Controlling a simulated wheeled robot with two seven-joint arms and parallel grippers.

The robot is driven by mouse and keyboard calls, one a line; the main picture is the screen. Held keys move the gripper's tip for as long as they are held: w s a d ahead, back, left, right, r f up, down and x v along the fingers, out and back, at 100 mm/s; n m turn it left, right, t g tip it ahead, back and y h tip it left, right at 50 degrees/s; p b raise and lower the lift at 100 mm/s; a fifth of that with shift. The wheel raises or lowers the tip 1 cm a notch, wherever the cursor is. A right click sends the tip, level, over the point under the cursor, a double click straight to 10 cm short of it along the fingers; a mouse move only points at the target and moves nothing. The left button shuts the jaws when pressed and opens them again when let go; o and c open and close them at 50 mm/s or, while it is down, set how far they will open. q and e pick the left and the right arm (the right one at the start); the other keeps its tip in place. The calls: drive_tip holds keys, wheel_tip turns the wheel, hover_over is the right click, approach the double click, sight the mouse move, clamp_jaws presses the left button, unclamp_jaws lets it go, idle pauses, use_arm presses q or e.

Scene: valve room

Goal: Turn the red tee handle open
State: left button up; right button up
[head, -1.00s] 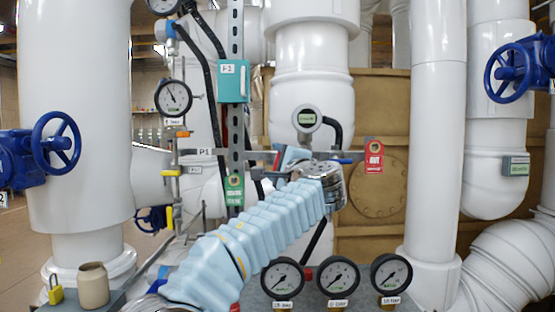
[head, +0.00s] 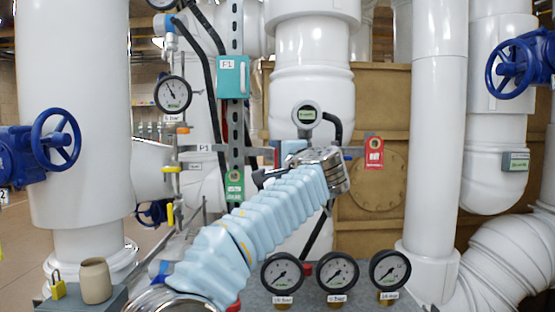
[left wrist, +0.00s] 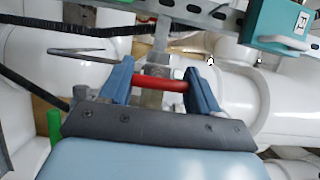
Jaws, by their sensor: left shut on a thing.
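The red tee handle (left wrist: 160,84) shows in the left wrist view as a short red bar on a grey stem. My left gripper (left wrist: 161,80) has its two blue fingers shut on the bar, one finger at each end. In the head view my left gripper (head: 288,152) is in front of the grey horizontal pipe, left of the red tag (head: 374,153) and right of the green tag (head: 235,188). My wrist and sleeve hide most of the handle there. My right gripper is not in view.
A teal box (head: 233,77) hangs on the slotted rail above left. Several gauges stand below, including one at the middle (head: 337,272). A blue handwheel (head: 55,139) is at left, another (head: 510,70) at upper right. A padlock (head: 57,286) and beige cup (head: 95,281) sit lower left.

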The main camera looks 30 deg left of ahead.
use_arm(q)
drive_tip(key=o, duration=1.1)
drive_tip(key=shift+a, duration=0.1)
drive_tip(key=shift+c, duration=0.2)
drive_tip(key=b+v, duration=0.2)
drive_tip(key=v, duration=1.2)
